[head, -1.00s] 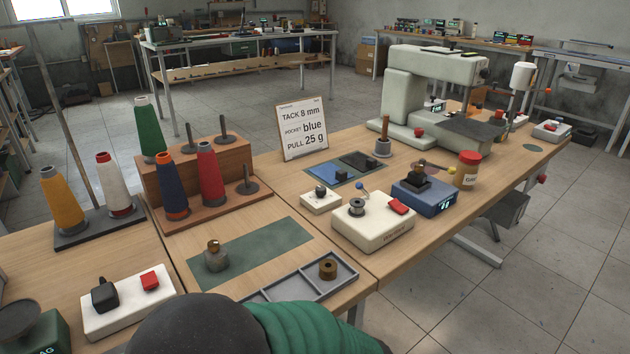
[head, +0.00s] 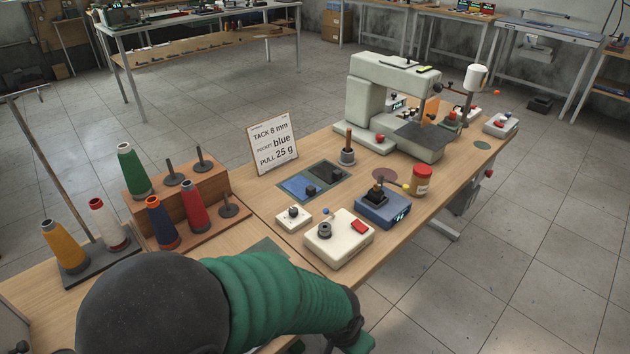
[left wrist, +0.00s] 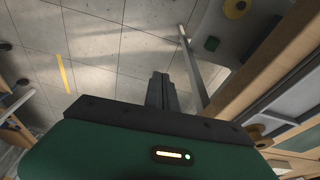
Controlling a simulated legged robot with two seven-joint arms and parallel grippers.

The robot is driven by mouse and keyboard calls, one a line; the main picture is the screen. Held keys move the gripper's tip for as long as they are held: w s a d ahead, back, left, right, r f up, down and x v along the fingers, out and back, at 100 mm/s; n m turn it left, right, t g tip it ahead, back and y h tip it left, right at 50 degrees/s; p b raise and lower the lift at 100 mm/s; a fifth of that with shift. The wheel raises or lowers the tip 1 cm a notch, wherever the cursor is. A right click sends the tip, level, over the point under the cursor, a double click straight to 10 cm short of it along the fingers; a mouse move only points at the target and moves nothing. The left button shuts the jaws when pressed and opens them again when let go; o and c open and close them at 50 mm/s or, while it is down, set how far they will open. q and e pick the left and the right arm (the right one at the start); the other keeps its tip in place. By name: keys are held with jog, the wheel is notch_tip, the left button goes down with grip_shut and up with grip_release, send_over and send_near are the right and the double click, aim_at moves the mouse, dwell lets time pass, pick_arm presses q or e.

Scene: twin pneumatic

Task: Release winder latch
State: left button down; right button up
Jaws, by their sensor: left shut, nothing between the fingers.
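The winder appears to be the white box (head: 340,240) in the head view, with a grey spool (head: 325,230) and a red switch (head: 359,226) on top. A small blue knob (head: 326,211) shows at its back edge; I cannot tell which part is the latch. My left arm, in a green sleeve, crosses the bottom of the head view and ends low, in front of the winder and apart from it. Its fingertips are hidden there. In the left wrist view my left gripper (left wrist: 161,88) is shut and empty above the floor. My right gripper is not in view.
A small white switch box (head: 293,218) stands left of the winder, and a blue device (head: 383,208) and a red-lidded jar (head: 421,181) stand right of it. A sewing machine (head: 395,100) is behind. Thread cones (head: 127,170) stand at left. Floor is clear beyond the front edge.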

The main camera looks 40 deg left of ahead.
pick_arm(q)
jog(key=w+r+p+v, duration=0.1)
jog(key=w+p+v, duration=0.2)
jog(key=p+v, duration=1.15)
jog(key=w+r+p+v, duration=0.1)
jog(key=w+p+v, duration=0.3)
jog(key=p+v, duration=1)
jog(key=n+t+y+b, duration=0.3)
jog(key=n+t, duration=0.4)
jog(key=n, duration=1.9)
send_near(330, 214)
jog(key=s+a, duration=0.4)
jog(key=a, duration=0.1)
jog(key=x, duration=1)
jog(key=shift+s+a+f+p, duration=0.15)
jog(key=shift+a+f+p, duration=0.05)
jog(key=shift+a+p, duration=0.15)
jog(key=d+r+p, duration=0.1)
jog(key=w+d+r, duration=0.1)
jog(key=d, duration=0.1)
jog(key=shift+p, duration=0.35)
jog(key=shift+d+r, duration=0.1)
jog(key=shift+d, duration=0.3)
